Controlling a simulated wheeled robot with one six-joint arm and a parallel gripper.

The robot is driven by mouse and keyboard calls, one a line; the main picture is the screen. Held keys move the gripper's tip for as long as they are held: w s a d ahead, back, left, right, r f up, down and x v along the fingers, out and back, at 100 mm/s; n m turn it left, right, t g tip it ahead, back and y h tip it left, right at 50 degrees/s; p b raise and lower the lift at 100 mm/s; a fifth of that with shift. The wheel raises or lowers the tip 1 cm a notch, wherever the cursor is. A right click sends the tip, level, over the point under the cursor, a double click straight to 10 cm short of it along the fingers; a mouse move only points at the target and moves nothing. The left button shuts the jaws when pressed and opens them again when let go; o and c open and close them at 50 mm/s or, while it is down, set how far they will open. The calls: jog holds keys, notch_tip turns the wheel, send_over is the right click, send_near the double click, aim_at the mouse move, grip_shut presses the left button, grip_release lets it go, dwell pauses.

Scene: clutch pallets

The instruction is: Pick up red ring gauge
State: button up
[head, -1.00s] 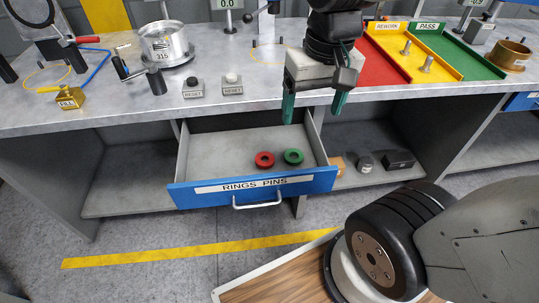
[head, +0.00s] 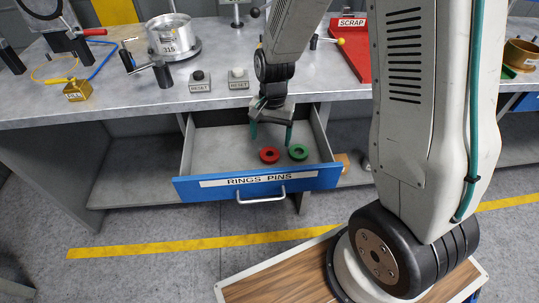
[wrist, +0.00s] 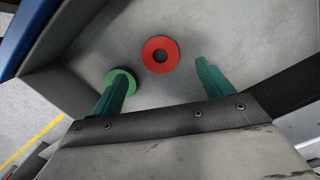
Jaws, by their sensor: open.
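The red ring gauge (head: 269,155) lies flat in the open drawer, left of a green ring (head: 298,152). In the wrist view the red ring (wrist: 160,54) shows whole, with a dark centre hole, just beyond and between my fingertips. My gripper (head: 270,134) is open and empty, with its green fingers pointing down over the drawer, above and behind the rings. In the wrist view my gripper (wrist: 165,72) has its left finger partly covering the green ring (wrist: 120,82). Nothing is between the fingers.
The blue-fronted drawer (head: 257,182), labelled RINGS PINS, is pulled out below the grey bench (head: 120,108). Its side walls stand close around the gripper. The drawer's left part is bare.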

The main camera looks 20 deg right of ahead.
aim_at(270, 156)
jog(key=f, duration=0.5)
jog(key=shift+s+a+f, duration=0.2)
jog(key=shift+s+f, duration=0.05)
jog(key=shift+f, duration=0.15)
jog(key=c, duration=1.2)
